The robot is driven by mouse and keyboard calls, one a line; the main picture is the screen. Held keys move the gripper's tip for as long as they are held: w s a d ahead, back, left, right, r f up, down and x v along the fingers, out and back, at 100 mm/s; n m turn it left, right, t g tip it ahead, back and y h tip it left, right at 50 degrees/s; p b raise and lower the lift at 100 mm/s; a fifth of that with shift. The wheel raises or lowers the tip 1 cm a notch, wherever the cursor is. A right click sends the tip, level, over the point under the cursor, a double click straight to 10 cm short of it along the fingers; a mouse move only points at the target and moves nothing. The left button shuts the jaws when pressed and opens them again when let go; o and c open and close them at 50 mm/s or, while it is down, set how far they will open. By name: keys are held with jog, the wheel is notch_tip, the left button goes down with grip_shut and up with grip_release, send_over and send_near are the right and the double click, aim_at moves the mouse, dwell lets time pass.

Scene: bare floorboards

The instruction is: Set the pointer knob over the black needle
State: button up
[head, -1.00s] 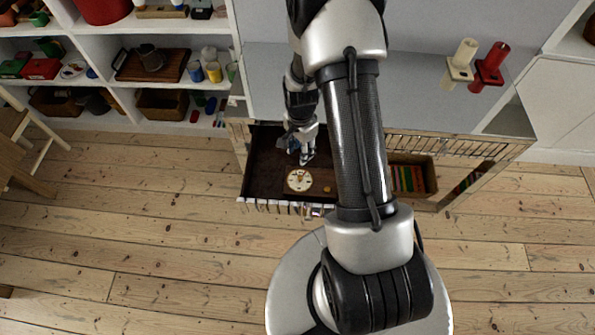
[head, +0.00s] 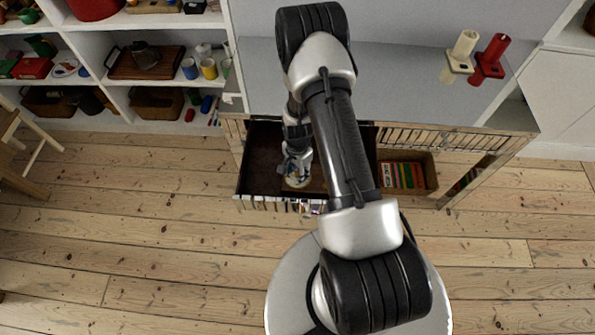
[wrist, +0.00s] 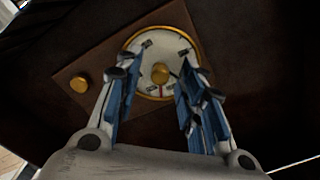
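A round dial (wrist: 140,42) with a white face and gold rim is set on a brown board (wrist: 72,58). A gold knob (wrist: 160,74) sits at its centre, with a short red mark just below. Several dark marks lie on the face; I cannot tell which is the black needle. A smaller gold knob (wrist: 79,84) is on the board, left of the dial. My gripper (wrist: 157,76) is open, its blue-lined fingers either side of the central knob, with nothing seen between them. The fingers hide the dial's lower sides. In the head view the dial (head: 297,183) is partly covered.
The board lies in a dark open drawer (head: 262,165) of a grey-topped cabinet (head: 400,85). A compartment with colourful items (head: 403,175) is to the right. A cream holder (head: 459,57) and red holder (head: 489,60) are on the cabinet. Open floor lies in front.

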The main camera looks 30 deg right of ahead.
jog(key=shift+c, duration=0.2)
grip_shut()
dwell(0.3)
jog(key=shift+n, duration=0.3)
jog(key=n+b, duration=0.1)
jog(key=n, duration=0.3)
jog(key=shift+n, duration=0.3)
jog(key=n+b, duration=0.1)
jog(key=n, duration=0.4)
jog(key=shift+n, duration=0.3)
dwell(0.4)
jog(key=shift+o, duration=0.2)
grip_release()
